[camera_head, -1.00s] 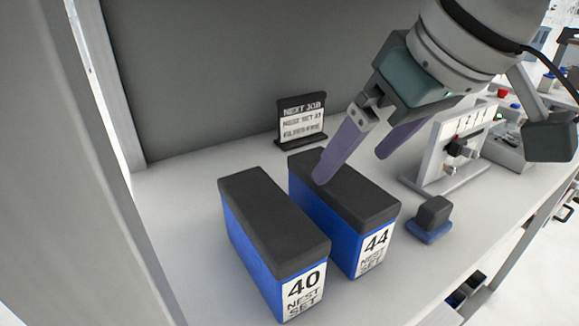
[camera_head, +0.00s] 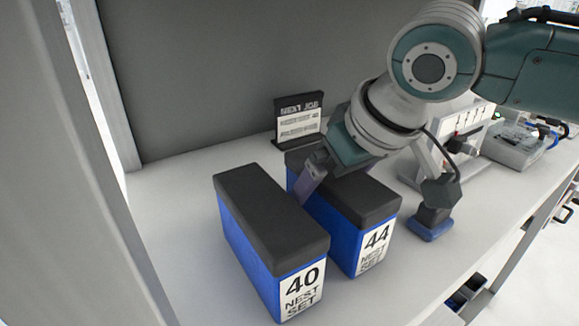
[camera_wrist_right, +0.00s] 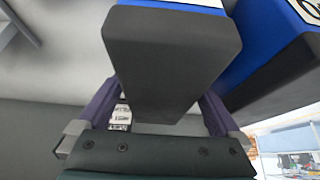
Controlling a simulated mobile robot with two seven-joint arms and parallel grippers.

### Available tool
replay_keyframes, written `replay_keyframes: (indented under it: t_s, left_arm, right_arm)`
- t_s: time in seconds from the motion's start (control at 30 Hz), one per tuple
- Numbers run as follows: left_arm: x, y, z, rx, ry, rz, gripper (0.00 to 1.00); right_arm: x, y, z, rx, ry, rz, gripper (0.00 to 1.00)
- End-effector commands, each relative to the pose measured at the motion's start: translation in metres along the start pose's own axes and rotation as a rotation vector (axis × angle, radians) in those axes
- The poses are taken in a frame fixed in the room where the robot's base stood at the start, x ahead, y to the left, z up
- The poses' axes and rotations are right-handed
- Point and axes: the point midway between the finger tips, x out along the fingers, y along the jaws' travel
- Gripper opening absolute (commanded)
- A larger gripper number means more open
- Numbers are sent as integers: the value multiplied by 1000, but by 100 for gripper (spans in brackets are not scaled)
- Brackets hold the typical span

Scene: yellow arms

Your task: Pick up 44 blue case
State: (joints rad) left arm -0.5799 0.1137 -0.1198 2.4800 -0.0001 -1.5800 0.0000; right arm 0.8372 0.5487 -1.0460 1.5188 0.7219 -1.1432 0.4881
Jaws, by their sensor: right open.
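The 44 blue case (camera_head: 340,235) has a blue body, a black lid and a white label reading 44. It stands upright on the white shelf, right of the similar case 40 (camera_head: 245,245). My right gripper (camera_head: 325,186) is over the rear part of case 44, open. One purple finger is in the gap between the cases; the other is hidden in the head view. In the right wrist view, the fingers of the gripper (camera_wrist_right: 158,105) lie on both sides of the black lid of case 44 (camera_wrist_right: 170,60). I cannot tell whether they touch it. My left gripper is not in view.
A small black sign (camera_head: 299,120) stands behind the cases near the grey back wall. A small black-and-blue block (camera_head: 432,222) is right of case 44, below my right arm. A white panel device (camera_head: 468,125) stands farther right. Case 40 stands close beside case 44.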

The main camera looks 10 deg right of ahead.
Motion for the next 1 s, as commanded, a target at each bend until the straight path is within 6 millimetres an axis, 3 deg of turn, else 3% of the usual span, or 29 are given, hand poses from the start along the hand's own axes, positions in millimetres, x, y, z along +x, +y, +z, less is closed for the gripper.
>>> replay_keyframes:
  t_s: [0.8, 1.0]
  left_arm:
    - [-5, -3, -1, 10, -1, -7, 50]
    - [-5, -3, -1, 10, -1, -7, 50]
  right_arm:
    - [4, 0, 3, 1, 0, 0, 100]
    - [4, 0, 3, 1, 0, 0, 80]
